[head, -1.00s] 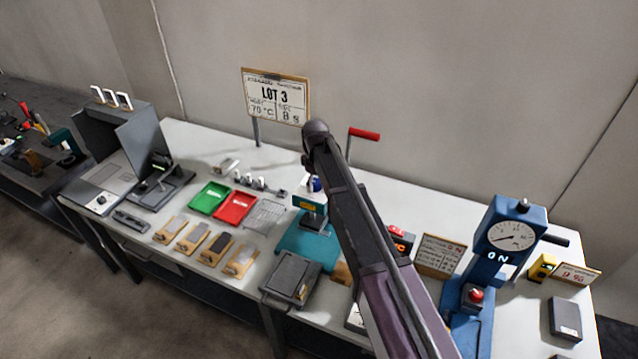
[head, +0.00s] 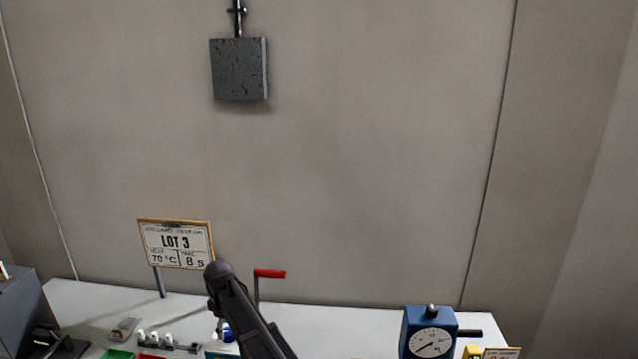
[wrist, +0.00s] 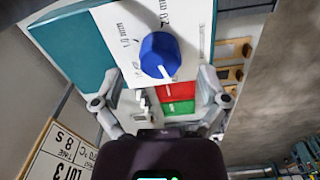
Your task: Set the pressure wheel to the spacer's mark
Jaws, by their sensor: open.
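The pressure wheel, a blue knob (wrist: 160,56) with a white pointer line, sits on a white dial plate (wrist: 112,22) in the wrist view. The plate carries printed mm marks, one seeming to read 1.0 mm; the pointer line runs toward the lower right of the picture. My gripper (wrist: 160,80) is open, one finger on either side of the knob, with gaps visible; I cannot tell its depth to the knob. In the head view a bit of the blue knob (head: 228,334) shows beside my arm. I cannot make out a spacer.
A LOT 3 sign (head: 176,244) reads 70 °C and 8 s. A red-handled lever (head: 269,273) rises behind my arm. A blue dial gauge (head: 430,338) stands to the right. Red (wrist: 175,91) and green (wrist: 180,107) trays lie below the plate in the wrist view.

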